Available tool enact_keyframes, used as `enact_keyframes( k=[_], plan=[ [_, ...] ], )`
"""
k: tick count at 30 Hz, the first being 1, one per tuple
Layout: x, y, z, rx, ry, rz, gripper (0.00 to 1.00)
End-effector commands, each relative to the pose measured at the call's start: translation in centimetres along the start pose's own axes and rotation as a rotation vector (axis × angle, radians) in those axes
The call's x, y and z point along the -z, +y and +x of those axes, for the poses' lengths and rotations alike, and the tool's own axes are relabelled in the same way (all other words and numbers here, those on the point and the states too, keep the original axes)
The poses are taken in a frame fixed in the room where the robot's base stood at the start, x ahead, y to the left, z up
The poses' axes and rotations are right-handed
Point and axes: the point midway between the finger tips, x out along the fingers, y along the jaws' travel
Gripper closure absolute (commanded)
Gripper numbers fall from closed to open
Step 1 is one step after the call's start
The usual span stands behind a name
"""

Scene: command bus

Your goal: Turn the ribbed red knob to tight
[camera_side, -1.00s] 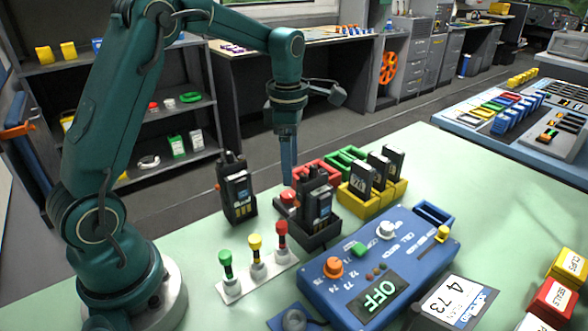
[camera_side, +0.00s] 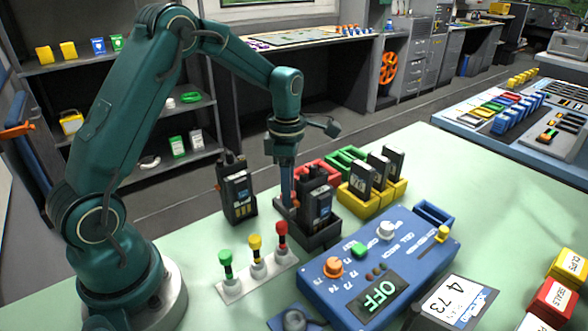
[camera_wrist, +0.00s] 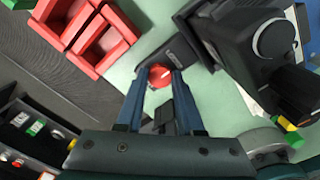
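The red knob (camera_wrist: 160,75) shows in the wrist view as a round red cap with a short white mark, between the tips of my two fingers. My gripper (camera_wrist: 160,82) is open, with one finger on each side of the knob; I cannot tell whether they touch it. In the side view my gripper (camera_side: 287,204) points straight down just left of the black radio in its charger, and its fingers hide the knob. The ribs and any label for tight cannot be made out.
A black radio in its charger (camera_side: 318,205) stands close at my gripper's right, another radio (camera_side: 238,195) at its left. Red bins (camera_side: 316,172) lie behind. A blue control box (camera_side: 380,262) and coloured plungers (camera_side: 257,262) are in front.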

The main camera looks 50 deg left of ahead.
Motion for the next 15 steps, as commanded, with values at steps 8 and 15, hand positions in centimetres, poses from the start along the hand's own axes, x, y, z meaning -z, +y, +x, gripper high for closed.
enact_keyframes(
  k=[8,15],
  plan=[
    [-0.01,0.03,-0.05,-0.001,0.0,0.01,1.0],
    [0.0,0.03,-0.05,-0.001,0.0,0.095,1.0]
  ],
)
